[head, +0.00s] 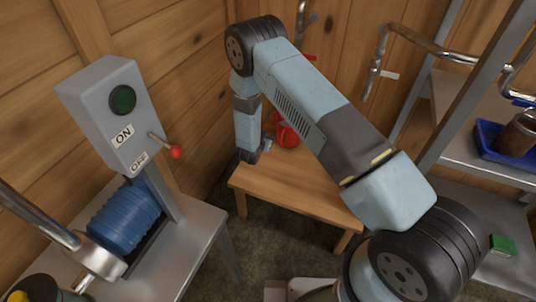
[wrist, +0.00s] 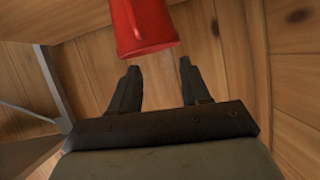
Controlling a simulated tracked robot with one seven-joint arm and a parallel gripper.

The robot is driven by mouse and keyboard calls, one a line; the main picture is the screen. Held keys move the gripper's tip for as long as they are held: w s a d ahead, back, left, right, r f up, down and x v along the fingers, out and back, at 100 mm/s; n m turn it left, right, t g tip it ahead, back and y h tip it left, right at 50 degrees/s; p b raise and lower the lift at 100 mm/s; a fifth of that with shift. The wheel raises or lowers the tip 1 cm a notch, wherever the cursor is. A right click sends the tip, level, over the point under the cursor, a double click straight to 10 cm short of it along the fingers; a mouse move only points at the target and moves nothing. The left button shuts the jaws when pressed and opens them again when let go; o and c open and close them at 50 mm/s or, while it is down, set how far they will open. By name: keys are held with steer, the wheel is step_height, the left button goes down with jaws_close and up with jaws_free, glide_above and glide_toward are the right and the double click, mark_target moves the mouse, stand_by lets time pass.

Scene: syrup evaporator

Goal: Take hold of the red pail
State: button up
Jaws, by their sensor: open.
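The red pail (head: 287,134) stands on the low wooden bench (head: 300,190) near the back wall, partly hidden behind my arm in the head view. In the wrist view the pail (wrist: 142,24) is at the top, cut off by the frame edge. My gripper (wrist: 159,68) is open, with its two dark fingers apart and nothing between them. The pail's lower end appears just past the fingertips, nearer the left finger. I cannot tell whether they touch. In the head view my gripper is low beside the pail, on its left, and mostly hidden.
A grey switch box (head: 108,112) with a green button and red-tipped lever stands at left, above a blue ribbed motor (head: 125,217) on a metal table. At right a metal shelf holds a blue tray (head: 487,141) with a brown jar (head: 517,134). Metal pipes (head: 435,47) run along the wooden wall.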

steer(key=h, duration=0.1)
glide_toward(281, 141)
steer(key=shift+t, duration=0.4)
steer(key=shift+f+x, duration=0.2)
steer(key=shift+x, duration=2.5)
steer(key=shift+f+x, duration=0.2)
steer(key=shift+x, duration=2.55)
steer(key=shift+s+a, duration=0.1)
steer(key=shift+s, duration=0.05)
steer(key=shift+c, duration=0.5)
jaws_close()
